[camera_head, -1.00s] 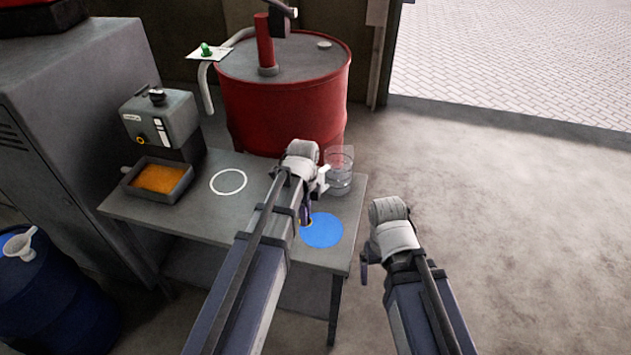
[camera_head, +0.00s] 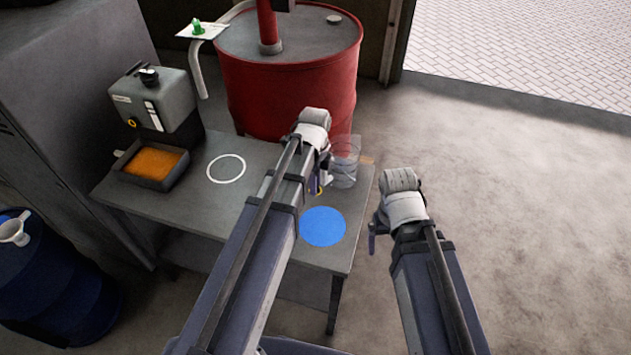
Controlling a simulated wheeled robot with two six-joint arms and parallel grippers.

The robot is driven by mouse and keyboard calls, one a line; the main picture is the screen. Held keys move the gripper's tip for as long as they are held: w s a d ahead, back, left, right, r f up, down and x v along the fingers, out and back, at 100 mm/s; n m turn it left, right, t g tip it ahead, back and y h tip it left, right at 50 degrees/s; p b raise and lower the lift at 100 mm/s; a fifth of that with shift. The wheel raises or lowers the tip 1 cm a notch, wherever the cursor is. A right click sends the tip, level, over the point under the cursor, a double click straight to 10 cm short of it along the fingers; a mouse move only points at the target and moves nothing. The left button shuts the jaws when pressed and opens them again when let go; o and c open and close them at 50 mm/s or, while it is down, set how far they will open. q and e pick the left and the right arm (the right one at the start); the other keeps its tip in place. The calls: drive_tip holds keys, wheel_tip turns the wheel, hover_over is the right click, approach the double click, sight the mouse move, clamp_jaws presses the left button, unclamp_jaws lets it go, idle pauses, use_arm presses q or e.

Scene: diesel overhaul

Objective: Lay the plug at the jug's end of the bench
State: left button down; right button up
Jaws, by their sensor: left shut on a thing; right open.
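The clear jug (camera_head: 344,172) stands at the right end of the grey bench (camera_head: 262,160). My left gripper (camera_head: 322,182) is over that end of the bench, just left of the jug and beyond the blue disc. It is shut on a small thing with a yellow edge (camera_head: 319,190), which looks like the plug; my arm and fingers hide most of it. I cannot tell whether it touches the bench top. My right gripper (camera_head: 372,240) is open and empty, off the bench's right edge.
A blue disc (camera_head: 322,227) and a white ring (camera_head: 226,169) mark the bench top. A grey device (camera_head: 152,100) and an orange-filled tray (camera_head: 152,165) stand at the left. A red drum (camera_head: 290,90) stands behind. The floor at right is clear.

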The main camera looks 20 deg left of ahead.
use_arm(q)
drive_tip(key=shift+f+b, duration=2.85)
drive_tip(key=shift+f, duration=0.25)
drive_tip(key=c, duration=0.6)
unclamp_jaws()
drive_tip(key=shift+r, duration=0.1)
wheel_tip(320, 180, up, 8)
drive_tip(key=p, duration=0.8)
